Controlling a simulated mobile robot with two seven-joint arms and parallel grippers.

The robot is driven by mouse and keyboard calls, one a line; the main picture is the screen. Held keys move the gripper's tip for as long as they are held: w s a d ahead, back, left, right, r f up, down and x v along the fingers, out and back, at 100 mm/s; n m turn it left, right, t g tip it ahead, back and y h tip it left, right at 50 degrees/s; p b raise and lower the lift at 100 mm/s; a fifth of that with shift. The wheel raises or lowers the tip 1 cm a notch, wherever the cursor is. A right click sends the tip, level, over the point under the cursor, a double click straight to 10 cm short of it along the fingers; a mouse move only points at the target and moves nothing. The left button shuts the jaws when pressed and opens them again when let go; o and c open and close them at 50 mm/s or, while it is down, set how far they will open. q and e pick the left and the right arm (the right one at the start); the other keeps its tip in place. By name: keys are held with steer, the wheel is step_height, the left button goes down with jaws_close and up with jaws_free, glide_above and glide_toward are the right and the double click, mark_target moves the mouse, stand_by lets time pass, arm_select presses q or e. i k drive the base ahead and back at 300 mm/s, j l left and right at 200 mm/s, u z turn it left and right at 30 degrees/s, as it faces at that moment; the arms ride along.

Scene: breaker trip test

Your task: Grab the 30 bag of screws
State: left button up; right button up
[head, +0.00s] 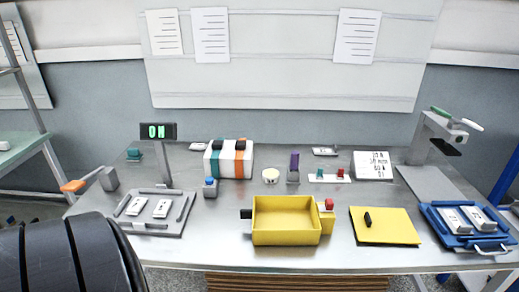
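I can make out no bag of screws in the head view, and no label that clearly reads 30. A white card (373,165) with small black lettering stands at the back right of the table; I cannot read its text surely. A yellow open-topped bin (286,221) sits at the front middle and looks empty. A dark ribbed part at the lower left edge seems to be my own arm. Neither gripper shows.
The metal table (222,248) holds a grey fixture (150,218) with white modules, an "ON" display (158,131), a striped box (229,159), a yellow pad (385,226) with a small black piece, a blue tray (466,225) with white modules, and a grey stand (436,140).

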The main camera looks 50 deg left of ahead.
mark_target(138, 203)
steer(key=k+j+u, duration=0.1)
steer(key=u, duration=2.4)
steer(key=i+j+z, duration=0.1)
steer(key=z, duration=0.4)
steer(key=j+z, duration=0.25)
steer(key=z, duration=0.25)
steer(key=i+j+z, duration=0.1)
steer(key=j+z, duration=0.15)
steer(key=z, duration=0.25)
